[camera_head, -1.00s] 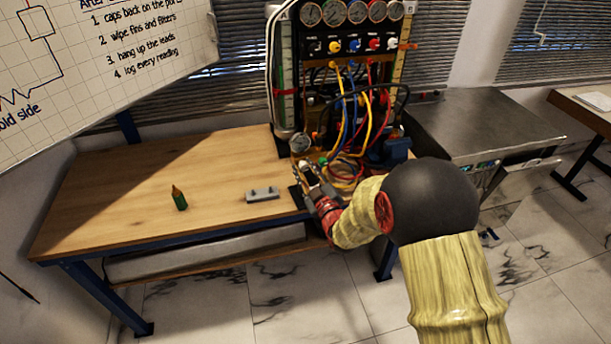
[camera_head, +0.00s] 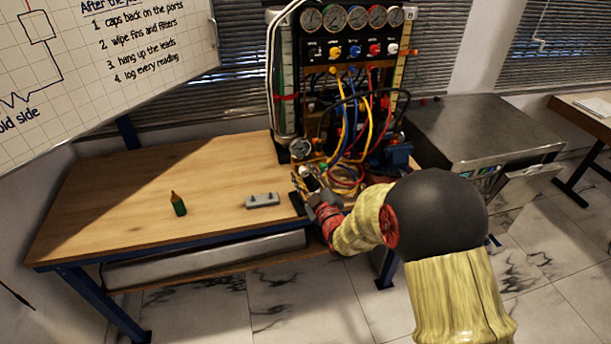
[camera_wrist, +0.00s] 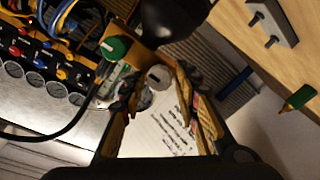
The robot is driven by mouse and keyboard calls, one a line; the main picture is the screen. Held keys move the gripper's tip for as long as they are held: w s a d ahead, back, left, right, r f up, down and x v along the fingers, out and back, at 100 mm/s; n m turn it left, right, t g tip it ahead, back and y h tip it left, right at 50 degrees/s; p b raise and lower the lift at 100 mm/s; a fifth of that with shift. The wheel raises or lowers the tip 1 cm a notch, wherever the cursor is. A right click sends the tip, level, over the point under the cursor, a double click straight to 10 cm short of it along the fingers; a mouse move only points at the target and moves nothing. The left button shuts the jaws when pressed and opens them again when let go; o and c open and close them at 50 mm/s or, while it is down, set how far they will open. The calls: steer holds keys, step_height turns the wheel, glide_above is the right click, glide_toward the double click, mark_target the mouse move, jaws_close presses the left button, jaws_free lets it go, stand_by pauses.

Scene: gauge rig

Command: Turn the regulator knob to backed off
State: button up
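A pale grey round knob (camera_wrist: 159,77) with a dark slot-like mark lies between my fingertips in the wrist view. I take it to be the regulator knob. My gripper (camera_wrist: 160,88) has its two tan fingers apart, one on each side of it; contact is not clear. A green knob (camera_wrist: 115,48) with a white mark sits beside it on the same brass-coloured body. In the head view, my gripper (camera_head: 310,184) is at the front of the rig, below a round gauge (camera_head: 301,148), and partly hides the knobs. The knob's setting cannot be read.
The gauge rig (camera_head: 350,52) stands behind, with hoses (camera_head: 352,130) hanging close to my gripper. The bench's left part is mostly free.

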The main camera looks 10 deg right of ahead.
steer(key=shift+o, duration=0.9)
steer(key=s+d, duration=0.1)
steer(key=s, duration=1.1)
steer(key=shift+d, duration=0.25)
